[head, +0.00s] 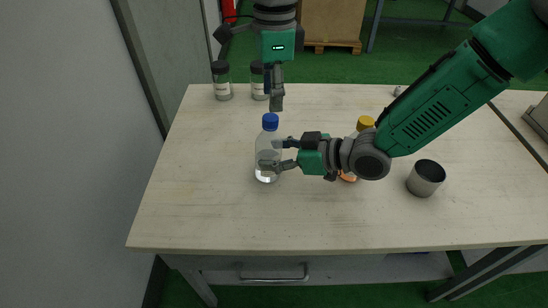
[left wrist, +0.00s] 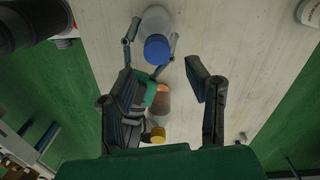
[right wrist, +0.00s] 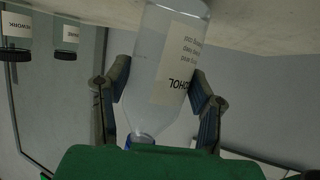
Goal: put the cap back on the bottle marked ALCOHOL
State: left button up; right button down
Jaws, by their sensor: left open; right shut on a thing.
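The clear bottle (head: 268,158) stands upright on the table. Its label, partly readable as ALCOHOL, shows in the right wrist view (right wrist: 176,62). A blue cap (head: 270,121) sits at its top; it also shows in the left wrist view (left wrist: 157,49). How tightly it is seated cannot be told. My right gripper (head: 279,154) is shut on the bottle's body, one finger on each side. My left gripper (head: 276,98) is open and empty, pointing down just above and behind the cap, apart from it.
A bottle with a yellow cap (head: 365,123) and orange contents stands behind my right arm. A metal cup (head: 426,178) is at the right. Two black-lidded jars (head: 221,82) (head: 258,82) stand at the back left. The table's (head: 205,205) front left is clear.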

aim_at(272, 117)
pick_arm(q)
jog(key=n, duration=0.2)
jog(key=r+n, duration=0.1)
jog(key=n, duration=0.3)
jog(key=shift+w+d+r+n, duration=0.1)
jog(key=shift+d+r+n, duration=0.05)
jog(key=shift+r+n, duration=0.15)
jog(key=n, duration=0.2)
jog(key=r+n, duration=0.1)
jog(key=n, duration=0.1)
jog(key=shift+n, duration=0.4)
jog(key=shift+s+a+f, duration=0.15)
jog(key=shift+f, duration=1.85)
jog(key=shift+s+a+f, duration=0.1)
jog(key=shift+s+f, duration=0.05)
jog(key=shift+f, duration=1.85)
grip_shut()
jog(key=shift+m, duration=0.3)
